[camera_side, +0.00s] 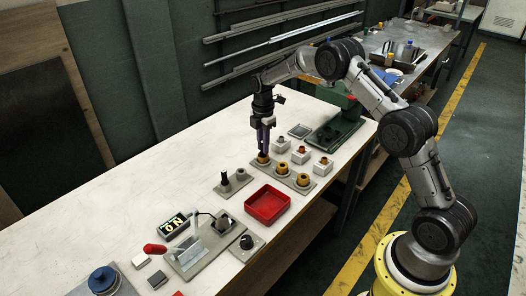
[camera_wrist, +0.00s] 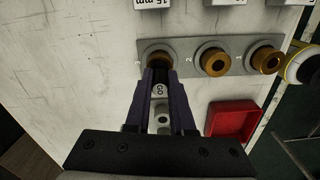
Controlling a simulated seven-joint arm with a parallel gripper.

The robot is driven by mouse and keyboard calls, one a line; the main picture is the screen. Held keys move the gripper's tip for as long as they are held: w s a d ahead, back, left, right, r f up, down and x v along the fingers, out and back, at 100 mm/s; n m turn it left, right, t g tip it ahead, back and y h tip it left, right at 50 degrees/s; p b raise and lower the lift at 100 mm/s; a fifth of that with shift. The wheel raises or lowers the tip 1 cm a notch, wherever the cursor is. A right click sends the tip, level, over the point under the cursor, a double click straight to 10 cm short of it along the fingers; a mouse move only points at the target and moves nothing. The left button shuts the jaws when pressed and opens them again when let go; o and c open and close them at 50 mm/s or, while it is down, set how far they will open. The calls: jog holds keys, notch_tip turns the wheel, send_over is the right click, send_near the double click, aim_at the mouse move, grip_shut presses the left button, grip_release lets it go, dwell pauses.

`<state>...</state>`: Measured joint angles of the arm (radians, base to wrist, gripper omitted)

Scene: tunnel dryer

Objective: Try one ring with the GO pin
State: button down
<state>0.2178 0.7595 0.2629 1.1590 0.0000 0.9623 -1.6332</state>
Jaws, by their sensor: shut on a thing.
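My gripper (camera_wrist: 160,78) is shut on the GO pin (camera_wrist: 159,91), whose grey handle with the letters GO shows between the purple fingers. That ring also shows in the wrist view (camera_wrist: 158,58), right at the fingertips. The pin's lower end is hidden, so I cannot tell whether it is inside the ring.
A gauge stand (camera_side: 234,184) with a black-topped pin stands to the left. A red tray (camera_side: 267,204) lies in front of the rings. White labelled blocks (camera_side: 300,156) stand behind them.

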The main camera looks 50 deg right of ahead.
jog(key=shift+r, duration=2.55)
